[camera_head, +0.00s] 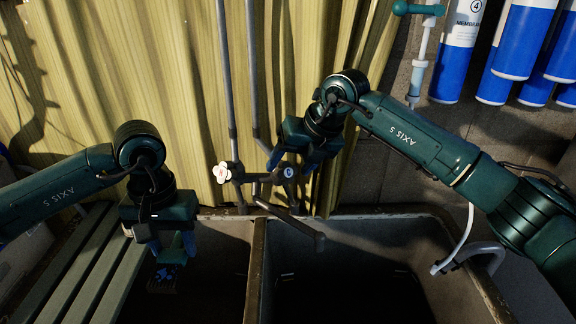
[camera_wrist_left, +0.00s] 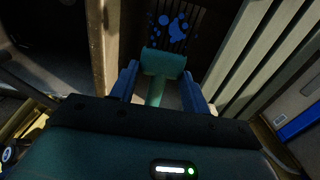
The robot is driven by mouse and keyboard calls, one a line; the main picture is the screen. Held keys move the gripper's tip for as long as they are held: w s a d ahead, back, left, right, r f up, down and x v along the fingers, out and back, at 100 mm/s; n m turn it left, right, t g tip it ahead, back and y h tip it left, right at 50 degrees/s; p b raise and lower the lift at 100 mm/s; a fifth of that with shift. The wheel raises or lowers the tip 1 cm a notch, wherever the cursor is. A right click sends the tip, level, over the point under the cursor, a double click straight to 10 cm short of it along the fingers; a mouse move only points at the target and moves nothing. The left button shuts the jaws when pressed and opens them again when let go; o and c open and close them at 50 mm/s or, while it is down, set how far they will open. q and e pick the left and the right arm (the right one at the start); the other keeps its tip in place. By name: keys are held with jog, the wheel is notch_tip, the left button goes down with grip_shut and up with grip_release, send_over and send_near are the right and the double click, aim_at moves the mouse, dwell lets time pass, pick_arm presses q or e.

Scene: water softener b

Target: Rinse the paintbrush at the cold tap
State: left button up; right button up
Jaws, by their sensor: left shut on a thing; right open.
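The paintbrush has a green handle (camera_wrist_left: 164,64) and dark bristles with blue blotches, seen in the left wrist view (camera_wrist_left: 176,28) and the head view (camera_head: 164,279). My left gripper (camera_head: 170,248) is shut on the handle, with the bristles pointing down over the left basin. The tap has a dark spout (camera_head: 296,227) angled over the right basin. Its blue-marked cold handle (camera_head: 288,172) is on the right and a white handle (camera_head: 222,172) on the left. My right gripper (camera_head: 294,164) is open at the cold handle; contact cannot be told. No water is visible.
A double sink has a divider (camera_head: 256,272) between its left and right basins. A green slatted board (camera_head: 88,262) lies at the left. A pale hose (camera_head: 462,240) hooks over the right rim. Blue-and-white cylinders (camera_head: 525,40) hang at the upper right.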

pick_arm(q)
jog(key=shift+r, duration=0.1)
pick_arm(e)
jog(key=shift+x, duration=1.05)
jog(key=c, duration=1)
pick_arm(q)
notch_tip(320, 180, down, 2)
jog(key=shift+f+b, duration=0.1)
jog(key=shift+b, duration=0.95)
pick_arm(e)
jog(key=shift+a+f+n+t+h, duration=0.1)
jog(key=shift+n+t+h, duration=0.2)
jog(key=shift+n+h, duration=0.45)
pick_arm(q)
jog(key=shift+f, duration=0.25)
pick_arm(e)
jog(key=shift+n+h, duration=0.25)
jog(key=shift+n, duration=0.1)
pick_arm(q)
jog(key=shift+r, duration=0.1)
pick_arm(e)
jog(key=o, duration=1)
jog(key=shift+s+r, duration=0.1)
jog(key=shift+r, duration=0.1)
pick_arm(q)
jog(key=shift+f+b, duration=0.8)
jog(key=shift+b, duration=0.15)
pick_arm(e)
jog(key=v, duration=1.2)
